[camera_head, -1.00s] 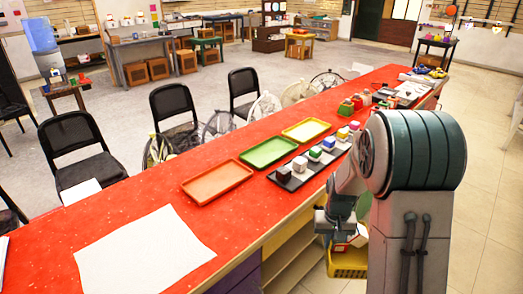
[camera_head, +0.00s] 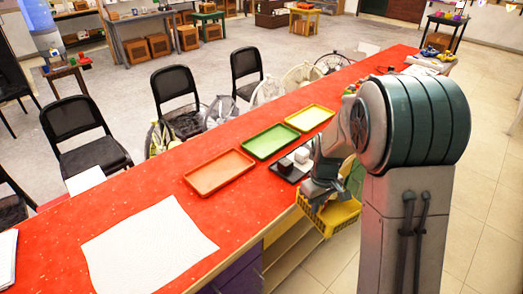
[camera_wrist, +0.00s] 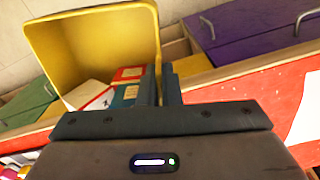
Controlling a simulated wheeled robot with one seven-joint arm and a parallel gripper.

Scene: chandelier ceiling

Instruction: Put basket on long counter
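A yellow basket (camera_head: 336,216) hangs beside the near edge of the long red counter (camera_head: 262,192), around counter-top height. In the wrist view the basket (camera_wrist: 95,42) appears tilted, with red, teal and white boxes (camera_wrist: 115,88) inside. My gripper (camera_wrist: 161,84) has its fingers nearly together at the basket's right rim, with the wall between them. In the head view my gripper (camera_head: 316,196) is at the basket's left side, and my arm hides part of the counter behind it.
Orange (camera_head: 219,173), green (camera_head: 270,141) and yellow (camera_head: 309,117) trays lie on the counter, near a dark board (camera_head: 287,170) with small blocks. A white sheet (camera_head: 150,248) covers the front left. Bare red surface shows between sheet and orange tray. Chairs stand behind.

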